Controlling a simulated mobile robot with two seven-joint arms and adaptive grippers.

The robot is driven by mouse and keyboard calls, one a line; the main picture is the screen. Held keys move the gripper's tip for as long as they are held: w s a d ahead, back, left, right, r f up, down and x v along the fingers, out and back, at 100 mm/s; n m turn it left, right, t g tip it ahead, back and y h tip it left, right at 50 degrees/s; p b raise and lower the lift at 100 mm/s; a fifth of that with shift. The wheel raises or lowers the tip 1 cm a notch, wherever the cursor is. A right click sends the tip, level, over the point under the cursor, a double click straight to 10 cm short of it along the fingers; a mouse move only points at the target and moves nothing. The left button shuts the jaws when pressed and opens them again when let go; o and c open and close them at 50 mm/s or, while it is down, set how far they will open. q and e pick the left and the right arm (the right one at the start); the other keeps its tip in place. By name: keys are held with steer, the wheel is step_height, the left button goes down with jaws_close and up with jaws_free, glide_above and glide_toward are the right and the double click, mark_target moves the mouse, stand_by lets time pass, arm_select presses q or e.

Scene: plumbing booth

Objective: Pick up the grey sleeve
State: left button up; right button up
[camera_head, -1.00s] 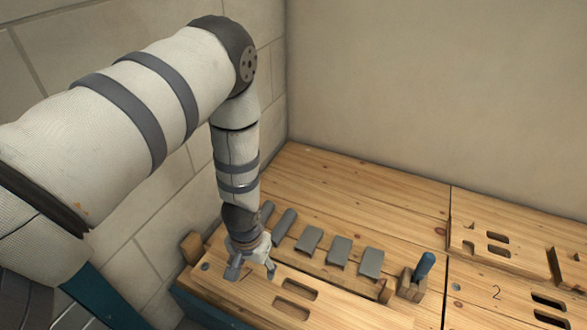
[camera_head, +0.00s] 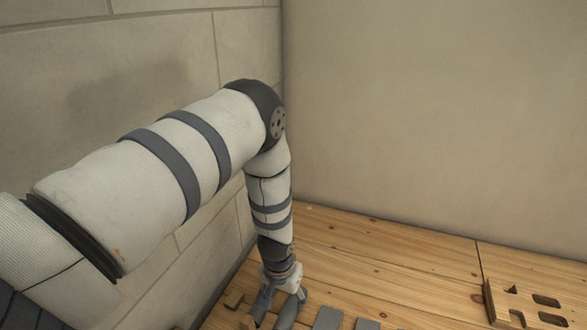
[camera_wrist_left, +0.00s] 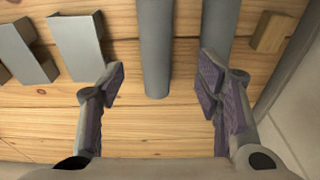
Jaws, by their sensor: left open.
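My left gripper (camera_head: 281,303) points down over the wooden bench at the bottom of the head view. In the wrist view the gripper (camera_wrist_left: 162,78) is open and empty. A long round grey sleeve (camera_wrist_left: 156,45) runs between its spread fingers, its near end just past the fingertip line. A second round grey piece (camera_wrist_left: 219,28) lies to the right, partly hidden behind the right finger. I cannot tell whether that finger touches it. My right gripper is not in view.
Flat-faced grey pieces (camera_wrist_left: 78,45) lie left of the fingers; more show in the head view (camera_head: 327,319). A wooden block (camera_wrist_left: 272,32) is at the right. A slotted wooden board (camera_head: 530,303) stands at the right of the bench. Walls close the left and back.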

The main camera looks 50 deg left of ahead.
mark_target(290, 307)
arm_select(q)
steer(key=f+b, duration=0.1)
steer(key=f, duration=0.1)
steer(key=w+f+b, duration=0.1)
steer(key=f, duration=0.2)
steer(key=f+b, duration=0.1)
steer(key=f, duration=0.1)
steer(key=shift+w+a+f+b, duration=0.15)
steer(key=shift+w+f+b, duration=0.15)
steer(key=shift+f+b, duration=0.05)
steer(key=shift+r, duration=0.25)
steer(key=c, duration=0.8)
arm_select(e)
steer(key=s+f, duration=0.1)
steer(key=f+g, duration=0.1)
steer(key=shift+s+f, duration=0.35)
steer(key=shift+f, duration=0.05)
